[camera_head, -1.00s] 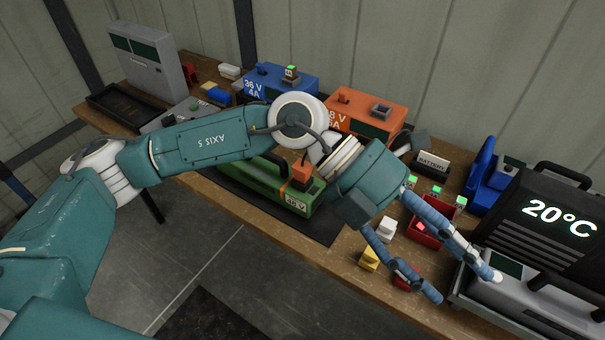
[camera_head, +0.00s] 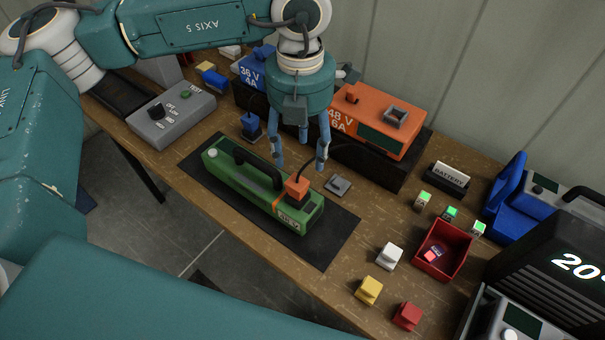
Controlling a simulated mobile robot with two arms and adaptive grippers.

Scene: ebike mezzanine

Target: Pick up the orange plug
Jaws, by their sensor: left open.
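The battery lies on a black mat (camera_head: 325,241). My left gripper (camera_head: 299,166) points down with its blue fingers apart and empty, just above and behind the orange plug. I cannot tell the exact height gap. My right gripper is not in view.
An orange 48 V charger (camera_head: 376,122) and a blue 36 V charger (camera_head: 257,72) stand behind. A blue plug (camera_head: 251,127) and a grey switch box (camera_head: 170,115) are left. A red bin (camera_head: 443,250) and several small blocks lie right.

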